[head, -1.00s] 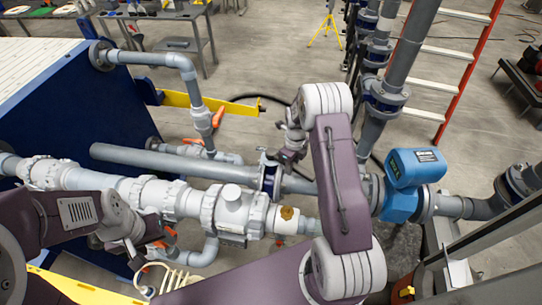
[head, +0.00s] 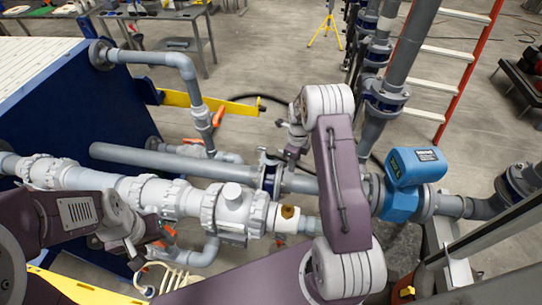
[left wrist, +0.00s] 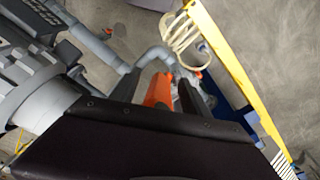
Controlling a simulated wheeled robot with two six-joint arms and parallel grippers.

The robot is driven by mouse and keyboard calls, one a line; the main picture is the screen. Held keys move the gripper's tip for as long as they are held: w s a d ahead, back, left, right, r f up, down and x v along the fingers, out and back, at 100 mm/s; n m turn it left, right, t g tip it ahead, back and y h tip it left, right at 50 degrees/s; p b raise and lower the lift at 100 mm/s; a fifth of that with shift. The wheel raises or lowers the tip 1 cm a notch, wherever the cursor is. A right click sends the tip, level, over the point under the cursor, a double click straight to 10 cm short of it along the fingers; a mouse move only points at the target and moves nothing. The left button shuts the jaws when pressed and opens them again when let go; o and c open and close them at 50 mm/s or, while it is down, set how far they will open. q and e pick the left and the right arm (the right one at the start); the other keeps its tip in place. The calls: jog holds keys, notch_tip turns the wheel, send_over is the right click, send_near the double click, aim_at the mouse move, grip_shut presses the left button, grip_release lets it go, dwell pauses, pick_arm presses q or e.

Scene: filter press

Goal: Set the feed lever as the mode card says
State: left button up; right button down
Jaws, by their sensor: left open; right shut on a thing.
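My right gripper (head: 289,158) reaches down beside the valve (head: 270,177) on the grey pipe. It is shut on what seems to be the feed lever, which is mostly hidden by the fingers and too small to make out. My left gripper (head: 155,253) is open at the lower left, below the white pipe. In the left wrist view an orange handle (left wrist: 160,90) shows at the dark fingers of my left gripper (left wrist: 168,95). I cannot tell whether they touch. I see no readable mode card.
A blue meter (head: 407,180) sits on the pipe at the right. White pipework (head: 150,192) with a brass-coloured patch (head: 288,212) crosses the middle. More orange handles (head: 218,116) stand behind it. A yellow rail (left wrist: 225,55) and coiled hose (left wrist: 182,33) lie near my left gripper.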

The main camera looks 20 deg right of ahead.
jog(key=w+n, duration=0.1)
jog(key=w+d+n, duration=0.1)
jog(key=n, duration=0.1)
jog(key=w+d+n+b, duration=0.1)
jog(key=shift+d+r+n, duration=0.25)
jog(key=shift+r+n, duration=0.05)
jog(key=c, duration=0.9)
grip_release()
jog(key=shift+w+d, duration=0.1)
jog(key=shift+w, duration=0.1)
jog(key=shift+o, duration=0.3)
jog(key=shift+d+f, duration=0.2)
jog(key=shift+f, duration=0.05)
notch_tip(320, 180, up, 7)
jog(key=p, duration=0.4)
jog(key=shift+s+a+p, duration=0.15)
jog(key=shift+a+p, duration=0.05)
jog(key=shift+p, duration=0.1)
